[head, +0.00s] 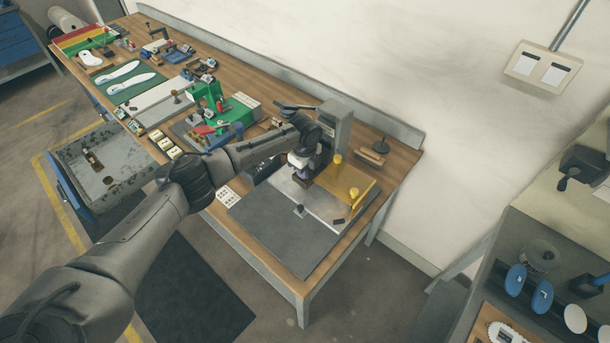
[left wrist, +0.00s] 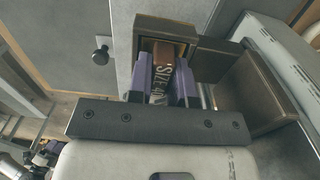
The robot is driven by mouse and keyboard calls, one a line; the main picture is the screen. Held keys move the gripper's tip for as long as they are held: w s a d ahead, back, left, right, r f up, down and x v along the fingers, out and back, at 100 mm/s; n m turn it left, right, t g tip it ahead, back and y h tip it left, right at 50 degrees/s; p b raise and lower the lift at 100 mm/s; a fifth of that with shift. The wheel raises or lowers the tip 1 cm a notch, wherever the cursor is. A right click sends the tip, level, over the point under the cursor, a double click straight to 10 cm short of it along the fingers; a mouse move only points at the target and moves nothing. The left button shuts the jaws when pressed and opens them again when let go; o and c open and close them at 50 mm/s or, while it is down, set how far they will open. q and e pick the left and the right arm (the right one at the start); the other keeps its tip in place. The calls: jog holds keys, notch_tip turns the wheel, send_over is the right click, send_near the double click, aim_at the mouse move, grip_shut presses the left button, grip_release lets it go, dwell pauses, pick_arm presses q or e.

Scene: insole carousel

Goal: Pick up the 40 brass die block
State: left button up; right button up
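The 40 brass die block (left wrist: 162,54) shows in the left wrist view as a small brown block with the lettering "SIZE 40" on it. It sits in a dark, box-like holder (left wrist: 190,27). My left gripper (left wrist: 166,76) has its two purple fingers around the block, one on each side. The frames do not show clearly whether the fingers press on it. In the head view my left gripper (head: 309,181) is low over the press end of the bench, and the block is hidden there. My right gripper is out of view.
A grey press (head: 336,118) stands close behind my left gripper. A yellow guard (head: 352,187) is just to its right. A dark mat (head: 275,237) lies clear in front. Green and other fixtures (head: 210,103) crowd the bench to the left.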

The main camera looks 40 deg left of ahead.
pick_arm(q)
grip_shut()
jog(key=shift+r, duration=0.15)
